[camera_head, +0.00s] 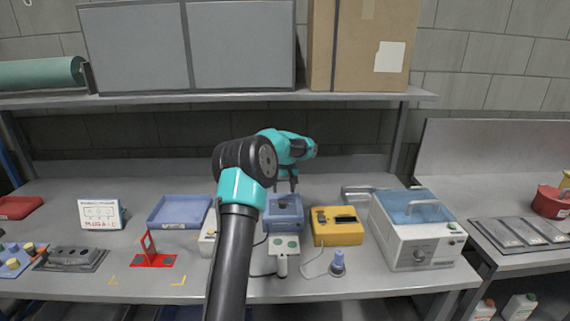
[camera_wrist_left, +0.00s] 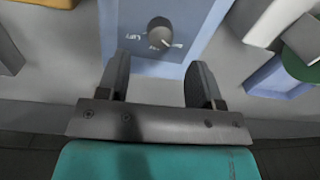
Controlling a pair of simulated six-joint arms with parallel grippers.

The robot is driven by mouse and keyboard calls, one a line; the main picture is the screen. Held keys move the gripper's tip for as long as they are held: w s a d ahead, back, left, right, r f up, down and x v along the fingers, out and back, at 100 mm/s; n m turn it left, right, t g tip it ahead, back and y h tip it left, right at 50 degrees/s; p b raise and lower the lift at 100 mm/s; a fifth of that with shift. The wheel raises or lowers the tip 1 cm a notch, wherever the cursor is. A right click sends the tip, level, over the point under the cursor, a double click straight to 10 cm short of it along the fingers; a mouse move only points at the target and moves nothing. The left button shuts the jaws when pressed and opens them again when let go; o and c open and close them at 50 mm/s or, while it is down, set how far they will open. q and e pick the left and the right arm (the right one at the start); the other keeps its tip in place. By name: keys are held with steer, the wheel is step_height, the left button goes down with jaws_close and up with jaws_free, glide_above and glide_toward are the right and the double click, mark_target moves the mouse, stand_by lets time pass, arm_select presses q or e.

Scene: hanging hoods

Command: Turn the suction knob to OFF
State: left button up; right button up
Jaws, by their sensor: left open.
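A dark round knob (camera_wrist_left: 160,31) with a pale pointer line sits on the face of a blue box (camera_wrist_left: 113,28) in the left wrist view. The pointer is angled to the lower right there, and the printed labels around it are too small to read surely. My left gripper (camera_wrist_left: 159,72) is open and empty, its two fingers spread just short of the knob, one to each side, apart from it. In the head view the blue box (camera_head: 284,222) stands on the bench, with my left gripper (camera_head: 287,184) over its back part. My right gripper is not in view.
A yellow box (camera_head: 338,232) stands right of the blue box, and a white device with a blue lid (camera_head: 415,235) is further right. A white unit (camera_head: 283,245) with a cable is in front. A blue tray (camera_head: 179,212) lies left. A shelf (camera_head: 200,98) runs above.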

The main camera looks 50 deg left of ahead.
mark_target(285, 201)
arm_select(q)
step_height(285, 201, up, 11)
steer(key=shift+w+d+r, duration=0.15)
steer(key=shift+w, duration=0.05)
stand_by(0.5)
